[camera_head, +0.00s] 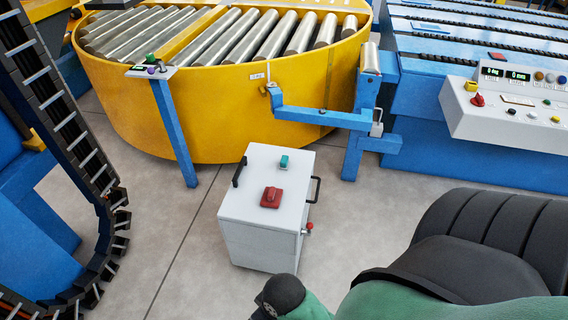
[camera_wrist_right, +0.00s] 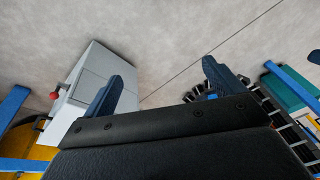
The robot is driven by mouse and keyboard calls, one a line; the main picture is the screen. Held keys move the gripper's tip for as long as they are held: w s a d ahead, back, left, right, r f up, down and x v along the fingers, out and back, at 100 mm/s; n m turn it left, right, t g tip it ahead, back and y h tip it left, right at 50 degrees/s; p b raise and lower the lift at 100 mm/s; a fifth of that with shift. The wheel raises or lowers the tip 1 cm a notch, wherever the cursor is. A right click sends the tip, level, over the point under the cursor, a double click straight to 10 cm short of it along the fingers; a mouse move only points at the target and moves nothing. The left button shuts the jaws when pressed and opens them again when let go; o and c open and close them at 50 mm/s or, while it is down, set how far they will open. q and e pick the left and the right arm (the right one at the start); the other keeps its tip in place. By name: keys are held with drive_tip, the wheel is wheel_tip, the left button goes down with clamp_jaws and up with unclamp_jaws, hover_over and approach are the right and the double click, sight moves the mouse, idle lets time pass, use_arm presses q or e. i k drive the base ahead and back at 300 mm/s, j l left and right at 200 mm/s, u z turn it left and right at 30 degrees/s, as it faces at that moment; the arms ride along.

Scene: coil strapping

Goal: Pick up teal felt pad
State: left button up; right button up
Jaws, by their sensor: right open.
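A small teal block-like piece (camera_head: 284,161), which looks like the teal felt pad, lies near the back edge of the top of a white cabinet (camera_head: 240,205). A red piece (camera_head: 271,197) lies in front of it on the same top. My right gripper (camera_wrist_right: 163,70) is open and empty in the right wrist view, its two blue fingers wide apart over the floor. The cabinet (camera_wrist_right: 92,72) shows beside its left finger there; the teal piece does not show in that view. My left gripper is not in view.
A yellow round roller table (camera_head: 200,110) with a blue post (camera_head: 174,130) and blue swing arm (camera_head: 325,116) stands behind the cabinet. A control panel (camera_head: 510,105) is at the right. A cable chain (camera_head: 75,130) curves along the left. Bare floor lies left of the cabinet.

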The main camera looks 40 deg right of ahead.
sight(285, 161)
drive_tip(key=l+u, duration=0.15)
drive_tip(key=l, duration=0.7)
drive_tip(key=i+l+u, duration=0.2)
drive_tip(key=l, duration=0.65)
drive_tip(key=k+l+u, duration=0.15)
drive_tip(key=l, duration=0.65)
drive_tip(key=k+l+u, duration=0.2)
drive_tip(key=l, duration=0.65)
drive_tip(key=i, duration=0.1)
